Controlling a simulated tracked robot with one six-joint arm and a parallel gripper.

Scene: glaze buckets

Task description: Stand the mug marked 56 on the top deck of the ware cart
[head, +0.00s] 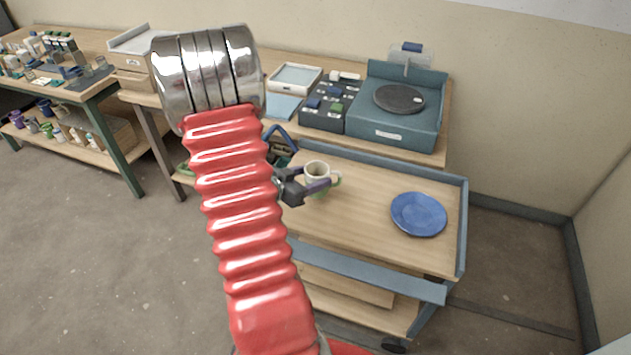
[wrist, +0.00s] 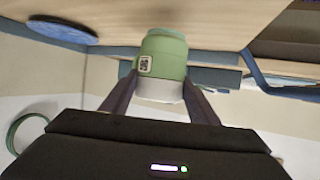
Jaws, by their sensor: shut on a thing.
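The mug (head: 316,170) is cream at the rim and green lower down, with a handle on its right in the head view. My gripper (head: 322,183) is shut around its body, one finger on each side. In the wrist view, which looks upside down, the mug (wrist: 165,55) sits between the fingers with a small label on its green part; the number is too small to read. The ware cart's wooden top deck (head: 365,205) lies under the mug. The mug looks upright, close to the deck's left end; I cannot tell whether its base touches the deck.
A blue plate (head: 418,214) lies on the right part of the deck. A blue-grey rail (head: 390,164) runs along the deck's back. Behind stands a table with a teal turntable machine (head: 400,105). The deck between mug and plate is clear.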

